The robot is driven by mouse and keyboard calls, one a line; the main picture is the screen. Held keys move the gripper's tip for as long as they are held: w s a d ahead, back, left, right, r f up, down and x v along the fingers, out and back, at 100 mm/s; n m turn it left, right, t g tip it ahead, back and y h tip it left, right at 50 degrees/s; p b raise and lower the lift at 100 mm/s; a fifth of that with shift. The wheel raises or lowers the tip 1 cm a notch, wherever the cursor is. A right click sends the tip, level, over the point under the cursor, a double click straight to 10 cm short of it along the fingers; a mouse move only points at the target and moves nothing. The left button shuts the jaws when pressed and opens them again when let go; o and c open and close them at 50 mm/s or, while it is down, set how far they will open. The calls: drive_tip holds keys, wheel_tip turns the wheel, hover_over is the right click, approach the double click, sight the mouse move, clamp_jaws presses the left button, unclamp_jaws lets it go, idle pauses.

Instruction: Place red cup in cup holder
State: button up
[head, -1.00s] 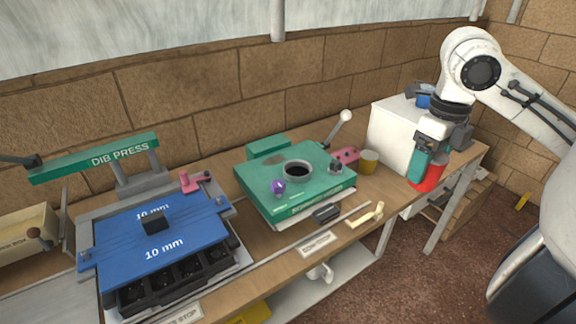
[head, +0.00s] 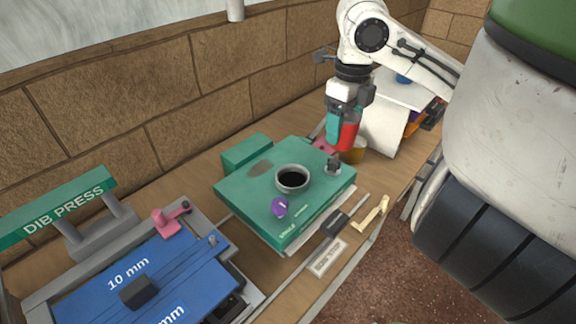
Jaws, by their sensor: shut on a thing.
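The red cup (head: 348,137) is held upright by my gripper (head: 341,126), above the table near the far right corner of the green machine. A teal finger shows on the cup's left side; the other finger is mostly hidden. The green machine (head: 240,193) has a round dark opening with a grey rim (head: 292,179) in its top, which looks like the cup holder. It is empty. The cup is up and to the right of this opening, apart from it.
A purple knob (head: 280,207) stands on the green machine, in front of the opening. A white box (head: 384,125) stands at right. The blue press plate (head: 150,280) lies at lower left.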

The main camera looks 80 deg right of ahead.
drive_tip(key=w+f, duration=0.2)
drive_tip(key=w, duration=0.1)
drive_tip(key=w+a+f, duration=0.1)
drive_tip(key=w+f, duration=0.2)
drive_tip(key=w+a+f, duration=0.1)
drive_tip(key=w+f, duration=0.1)
drive_tip(key=w, duration=0.1)
drive_tip(key=shift+w+a+f+p, duration=0.2)
drive_tip(key=shift+w+f+p, duration=0.05)
drive_tip(key=shift+w+p, duration=0.1)
drive_tip(key=f, duration=0.3)
drive_tip(key=shift+w+a+f, duration=0.1)
drive_tip(key=shift+w, duration=0.2)
drive_tip(key=shift+f, duration=0.4)
drive_tip(key=shift+f+b, duration=0.2)
drive_tip(key=shift+b, duration=0.1)
drive_tip(key=o, duration=1)
drive_tip(key=shift+o, duration=0.2)
